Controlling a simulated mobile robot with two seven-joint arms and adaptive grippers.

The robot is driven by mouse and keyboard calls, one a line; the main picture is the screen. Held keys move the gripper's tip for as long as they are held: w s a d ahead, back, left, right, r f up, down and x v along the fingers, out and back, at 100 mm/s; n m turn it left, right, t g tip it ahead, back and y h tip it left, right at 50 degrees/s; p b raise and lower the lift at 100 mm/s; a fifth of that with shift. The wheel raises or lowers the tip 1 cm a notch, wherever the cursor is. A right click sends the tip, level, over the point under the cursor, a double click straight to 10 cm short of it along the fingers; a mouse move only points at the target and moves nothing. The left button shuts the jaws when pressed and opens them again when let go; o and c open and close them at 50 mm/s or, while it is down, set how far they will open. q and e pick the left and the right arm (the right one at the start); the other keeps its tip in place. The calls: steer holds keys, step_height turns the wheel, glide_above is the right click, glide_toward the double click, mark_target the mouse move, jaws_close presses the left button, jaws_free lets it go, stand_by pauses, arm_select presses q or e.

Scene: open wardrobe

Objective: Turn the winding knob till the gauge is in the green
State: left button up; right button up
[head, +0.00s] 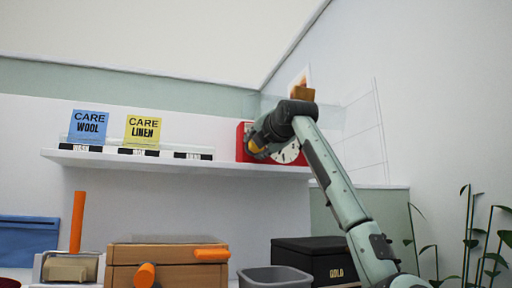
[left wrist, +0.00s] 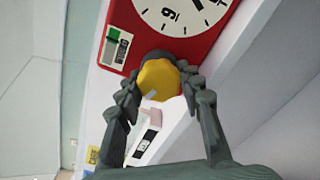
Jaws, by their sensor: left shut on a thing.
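A red clock-like box (head: 241,143) stands at the right end of the wall shelf. Its white dial (left wrist: 180,12) shows in part in the left wrist view. A yellow winding knob (left wrist: 159,78) with a pale mark sticks out from the red face. My left gripper (left wrist: 157,86) is shut on the knob, one finger on each side. In the head view my left gripper (head: 256,146) covers part of the box. The gauge (left wrist: 115,46) is a small pale panel beside the knob, with a green patch at one end. I cannot make out its pointer.
The shelf (head: 120,158) also holds a blue card (head: 88,126) and a yellow card (head: 142,130). Below are a wooden box (head: 165,253), a grey bin (head: 275,277) and a black box (head: 308,258). A plant (head: 475,240) stands at right.

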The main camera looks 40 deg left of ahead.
arm_select(q)
steer(key=shift+f, duration=0.15)
steer(key=o, duration=1.2)
